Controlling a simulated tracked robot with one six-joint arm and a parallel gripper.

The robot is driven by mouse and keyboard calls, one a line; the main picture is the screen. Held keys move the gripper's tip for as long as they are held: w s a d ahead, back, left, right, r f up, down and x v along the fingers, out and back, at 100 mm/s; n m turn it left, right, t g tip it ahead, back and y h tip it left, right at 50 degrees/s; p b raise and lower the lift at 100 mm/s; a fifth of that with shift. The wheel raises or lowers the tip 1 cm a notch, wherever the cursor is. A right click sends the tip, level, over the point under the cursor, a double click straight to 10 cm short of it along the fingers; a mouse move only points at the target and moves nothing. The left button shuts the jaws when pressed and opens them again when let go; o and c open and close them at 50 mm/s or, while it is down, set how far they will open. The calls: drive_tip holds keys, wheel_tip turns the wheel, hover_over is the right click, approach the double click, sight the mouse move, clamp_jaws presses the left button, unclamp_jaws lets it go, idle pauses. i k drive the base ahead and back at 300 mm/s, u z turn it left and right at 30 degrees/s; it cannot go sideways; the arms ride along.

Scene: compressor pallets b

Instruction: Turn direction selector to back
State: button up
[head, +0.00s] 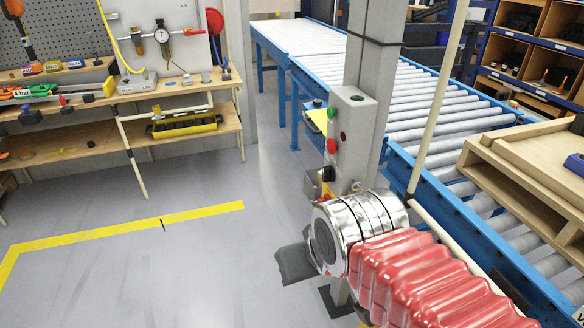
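A grey control box (354,135) is fixed to an upright post beside the roller conveyor. Its left face, seen at a steep angle, carries a green button (331,113), a red button (331,146) and, below them, a black knob (328,174) that looks like the direction selector. Which way the knob points is too small to tell. My gripper (295,263) shows as a dark grey piece left of my silver wrist, below and left of the knob and apart from it. Its fingertips cannot be made out separately. My wrist and red-sleeved arm hide the lower part of the post.
The blue-framed roller conveyor (430,105) runs behind the post. A wooden pallet (520,165) sits on it at right. A workbench (120,100) with tools stands at left. The grey floor between, with a yellow line (130,228), is clear.

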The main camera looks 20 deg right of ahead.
sight(328, 174)
drive_tip(key=u, duration=0.4)
drive_tip(key=i, duration=0.6)
drive_tip(key=u, duration=0.65)
drive_tip(key=i, duration=0.45)
drive_tip(key=u, duration=0.25)
